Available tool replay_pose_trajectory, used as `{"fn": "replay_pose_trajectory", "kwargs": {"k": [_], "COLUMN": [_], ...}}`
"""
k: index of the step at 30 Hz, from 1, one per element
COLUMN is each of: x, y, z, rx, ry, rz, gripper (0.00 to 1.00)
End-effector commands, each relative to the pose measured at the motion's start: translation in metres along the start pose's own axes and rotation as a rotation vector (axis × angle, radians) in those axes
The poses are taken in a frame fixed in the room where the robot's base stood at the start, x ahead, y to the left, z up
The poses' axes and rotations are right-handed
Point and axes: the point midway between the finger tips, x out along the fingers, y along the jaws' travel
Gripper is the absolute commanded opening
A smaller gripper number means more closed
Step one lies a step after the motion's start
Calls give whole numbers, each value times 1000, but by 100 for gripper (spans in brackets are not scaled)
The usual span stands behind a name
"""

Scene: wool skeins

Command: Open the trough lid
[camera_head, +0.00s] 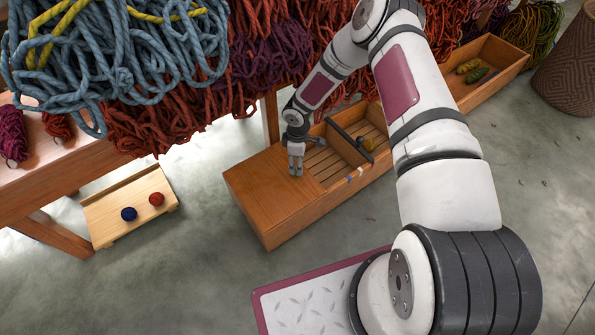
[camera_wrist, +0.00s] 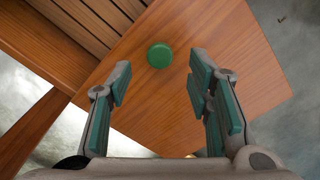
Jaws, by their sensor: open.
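The long wooden trough (camera_head: 352,189) stands on the floor. Its flat brown lid (camera_head: 262,197) covers the left end, and the slatted inside shows to the right of it. In the wrist view the lid (camera_wrist: 225,60) fills the middle, with a round green knob (camera_wrist: 160,55) on it. My gripper (camera_head: 296,172) is over the lid near its inner edge. In the wrist view my gripper (camera_wrist: 161,84) is open and empty, its two green-padded fingers spread to either side, with the knob just beyond the fingertips. I cannot tell its height above the lid.
A dark bar (camera_head: 350,143) crosses the trough's open part. Yellow and green pieces (camera_head: 477,74) lie at its far right end. A wooden tray (camera_head: 130,205) with two small balls is on the floor at left. Hanging wool (camera_head: 160,120) is behind. A woven basket (camera_head: 570,65) stands at right.

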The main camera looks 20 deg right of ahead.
Motion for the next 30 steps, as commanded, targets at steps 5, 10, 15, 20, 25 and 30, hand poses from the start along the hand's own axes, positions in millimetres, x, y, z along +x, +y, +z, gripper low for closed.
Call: {"fn": "replay_pose_trajectory", "kwargs": {"k": [5,10,15,20,25,30], "x": [30,41,44,43,43,43], "y": [0,0,0,0,0,0], "z": [0,0,0,0,0,0], "rx": [1,0,1,1,0,0], "ry": [0,0,0,0,0,0], "rz": [-1,0,0,0,0,0], "gripper": [46,46,46,46,10,0]}}
